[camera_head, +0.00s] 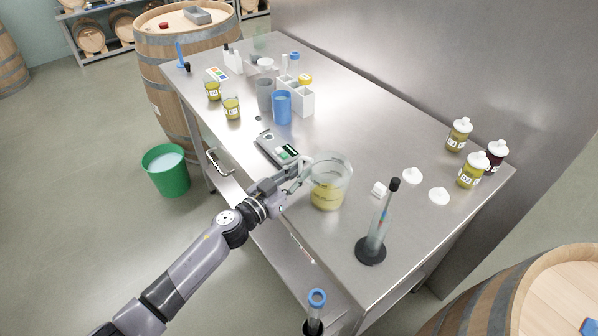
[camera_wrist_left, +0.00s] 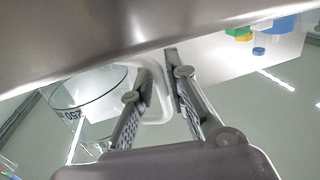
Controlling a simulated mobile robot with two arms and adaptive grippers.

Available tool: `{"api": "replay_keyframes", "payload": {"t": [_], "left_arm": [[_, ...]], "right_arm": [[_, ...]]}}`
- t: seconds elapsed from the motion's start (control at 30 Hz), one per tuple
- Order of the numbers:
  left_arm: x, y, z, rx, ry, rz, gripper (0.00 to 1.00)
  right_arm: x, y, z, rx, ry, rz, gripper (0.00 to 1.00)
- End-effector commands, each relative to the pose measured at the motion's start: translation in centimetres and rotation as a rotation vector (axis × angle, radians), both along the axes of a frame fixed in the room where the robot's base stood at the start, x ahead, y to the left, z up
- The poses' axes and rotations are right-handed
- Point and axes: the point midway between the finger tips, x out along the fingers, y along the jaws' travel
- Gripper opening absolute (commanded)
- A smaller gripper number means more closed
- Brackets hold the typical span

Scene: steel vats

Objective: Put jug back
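The jug (camera_head: 327,192) is clear, with yellow liquid in its lower part. It looks upright on the steel table, near the front edge, right of the grey scale. My left gripper (camera_head: 303,172) reaches its handle from the left. In the left wrist view, the clear jug (camera_wrist_left: 85,95) is on the left with its pale handle (camera_wrist_left: 160,78) running between the two fingers of my left gripper (camera_wrist_left: 160,68). One finger is inside the handle loop and one outside, closed in on it. My right gripper is not in view.
The grey scale (camera_head: 278,149) lies just behind my left gripper. Jars with white lids (camera_head: 459,135) stand at the right. A blue cup (camera_head: 282,108) stands farther back.

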Motion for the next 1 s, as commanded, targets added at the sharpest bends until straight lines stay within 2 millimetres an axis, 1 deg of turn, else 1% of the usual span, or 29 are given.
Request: {"api": "replay_keyframes", "payload": {"t": [0.03,0.17,0.4,0.5,0.53,0.67,0.9,1.0], "left_arm": [[0.0,0.0,0.0,0.0,0.0,0.0,0.2],[0.0,0.0,0.0,0.0,0.0,0.0,0.28],[0.0,0.0,0.0,0.0,0.0,0.0,0.28],[0.0,0.0,0.5,0.0,-0.001,0.0,0.28],[-0.2,0.3,0.3,0.001,0.0,0.001,0.28],[-1.7,1.6,0.2,0.002,0.001,0.0,0.28],[-5.6,5.1,0.0,0.003,0.003,0.002,0.28],[-7.1,6.3,0.1,0.003,0.002,-0.001,0.28]], "right_arm": [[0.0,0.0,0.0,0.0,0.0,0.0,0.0],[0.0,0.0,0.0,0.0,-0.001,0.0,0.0],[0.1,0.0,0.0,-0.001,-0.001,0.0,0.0],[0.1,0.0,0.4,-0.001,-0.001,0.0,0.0],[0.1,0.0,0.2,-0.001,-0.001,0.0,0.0],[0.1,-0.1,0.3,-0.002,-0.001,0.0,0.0],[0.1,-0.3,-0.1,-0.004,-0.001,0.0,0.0],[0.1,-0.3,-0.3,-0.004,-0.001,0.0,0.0]]}}
